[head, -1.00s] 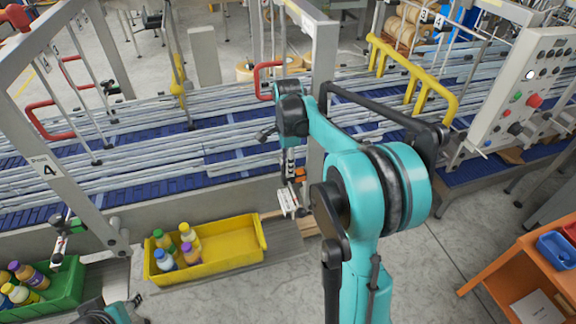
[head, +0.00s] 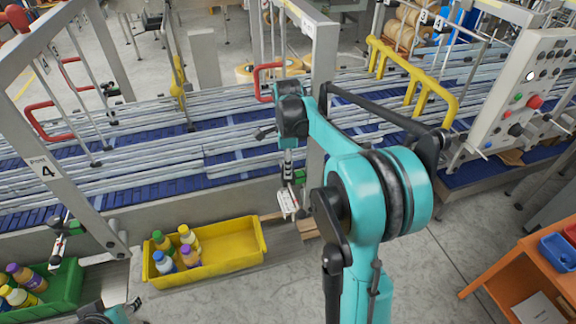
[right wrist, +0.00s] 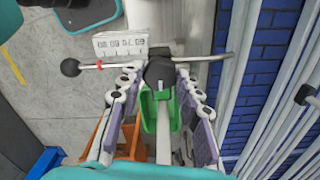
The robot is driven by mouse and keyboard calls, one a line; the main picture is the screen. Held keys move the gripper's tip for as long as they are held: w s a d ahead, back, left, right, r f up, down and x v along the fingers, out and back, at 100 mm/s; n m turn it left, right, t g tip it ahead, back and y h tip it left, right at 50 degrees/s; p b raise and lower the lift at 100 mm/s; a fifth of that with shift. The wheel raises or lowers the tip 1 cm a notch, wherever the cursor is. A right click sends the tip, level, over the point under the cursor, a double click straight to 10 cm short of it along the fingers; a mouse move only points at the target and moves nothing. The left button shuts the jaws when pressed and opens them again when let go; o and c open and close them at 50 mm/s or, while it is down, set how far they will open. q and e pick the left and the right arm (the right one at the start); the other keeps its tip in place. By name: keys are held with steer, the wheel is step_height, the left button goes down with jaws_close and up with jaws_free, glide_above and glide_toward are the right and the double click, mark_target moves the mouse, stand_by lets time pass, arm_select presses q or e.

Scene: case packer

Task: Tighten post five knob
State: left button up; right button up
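The post five knob is a dark rounded knob (right wrist: 160,72) on a metal rod in the right wrist view. My right gripper (right wrist: 158,80) is open around it, with one pale, purple-padded finger on each side. Narrow gaps show between the knob and the fingers; contact cannot be told. A white counter (right wrist: 121,43) sits beside the knob and also shows in the head view (head: 288,203). In the head view my right arm reaches over to this post, and the wrist hides much of the knob area. Part of my left arm shows at the bottom left, but its gripper does not.
A yellow crate (head: 232,262) with several bottles stands below the rail, and a green crate (head: 66,288) is at the left. The post marked 4 (head: 48,170) stands left. Conveyor lanes (head: 150,160) run behind. A control panel (head: 522,90) and orange cart (head: 520,262) are right.

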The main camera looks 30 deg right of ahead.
steer(key=o, duration=0.3)
step_height(320, 180, up, 12)
stand_by(0.5)
stand_by(0.3)
steer(key=s+a+f+n+t+b, duration=0.2)
steer(key=s+a+f+n+b, duration=0.3)
steer(key=f+n+b, duration=0.3)
steer(key=s+a+f+n+t+b, duration=0.2)
steer(key=s+a+f+n+b, duration=0.3)
steer(key=f, duration=1.2)
steer(key=s+a+f+n+t+b, duration=0.3)
steer(key=s+a+f+n+b, duration=0.3)
steer(key=s+f+n+b, duration=0.2)
step_height(320, 180, down, 4)
steer(key=n+b, duration=0.2)
steer(key=b, duration=0.2)
steer(key=shift+s+f+n+b, duration=0.15)
steer(key=shift+s+n+b, duration=0.15)
steer(key=shift+s+n, duration=0.1)
